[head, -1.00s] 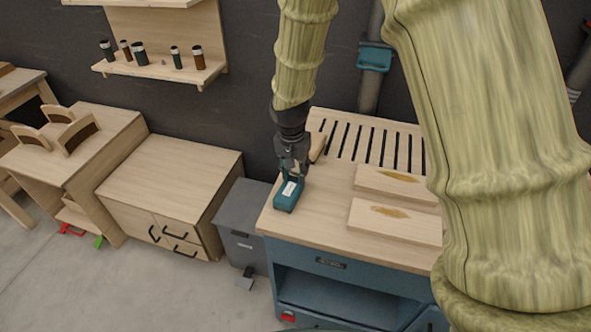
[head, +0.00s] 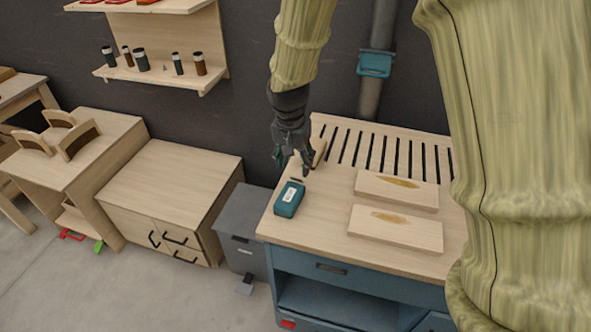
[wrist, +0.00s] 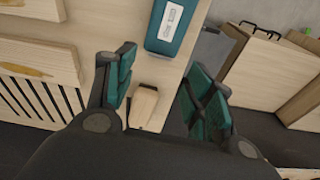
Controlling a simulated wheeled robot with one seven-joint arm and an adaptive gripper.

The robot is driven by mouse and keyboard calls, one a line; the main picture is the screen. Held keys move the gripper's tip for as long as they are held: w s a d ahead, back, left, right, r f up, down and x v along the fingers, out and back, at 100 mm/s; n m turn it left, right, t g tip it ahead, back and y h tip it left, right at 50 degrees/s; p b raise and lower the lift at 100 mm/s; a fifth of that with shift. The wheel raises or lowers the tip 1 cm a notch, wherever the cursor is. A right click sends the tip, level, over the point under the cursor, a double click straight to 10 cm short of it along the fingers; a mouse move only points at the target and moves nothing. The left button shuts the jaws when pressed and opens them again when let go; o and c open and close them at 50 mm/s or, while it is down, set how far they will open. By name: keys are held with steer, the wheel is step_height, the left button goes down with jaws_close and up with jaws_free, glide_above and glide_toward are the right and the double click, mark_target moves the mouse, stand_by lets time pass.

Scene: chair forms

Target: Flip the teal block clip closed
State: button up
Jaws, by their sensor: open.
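The teal block (head: 289,203) sits on the left part of the wooden bench top (head: 330,225), with a white label on its upper face. It also shows at the top of the wrist view (wrist: 172,42). A small dark strip lies by its far end in the head view; I cannot tell whether it is the clip or how it stands. My gripper (head: 294,170) is above the bench, just beyond the block's far end, open and empty. In the wrist view my gripper's teal-padded fingers (wrist: 165,85) are spread wide, apart from the block.
A small light wooden piece (wrist: 144,106) stands behind the block, between the fingers in the wrist view. Two wooden boards (head: 397,188) lie to the right. A slatted rack (head: 375,150) is at the back. A grey bin (head: 240,222) stands left of the bench.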

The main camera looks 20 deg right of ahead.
steer(key=shift+s+a+r, duration=0.15)
steer(key=shift+r, duration=1.25)
steer(key=shift+s+a+r, duration=0.1)
steer(key=shift+s+r, duration=0.05)
steer(key=shift+r, duration=1.25)
steer(key=shift+c, duration=0.4)
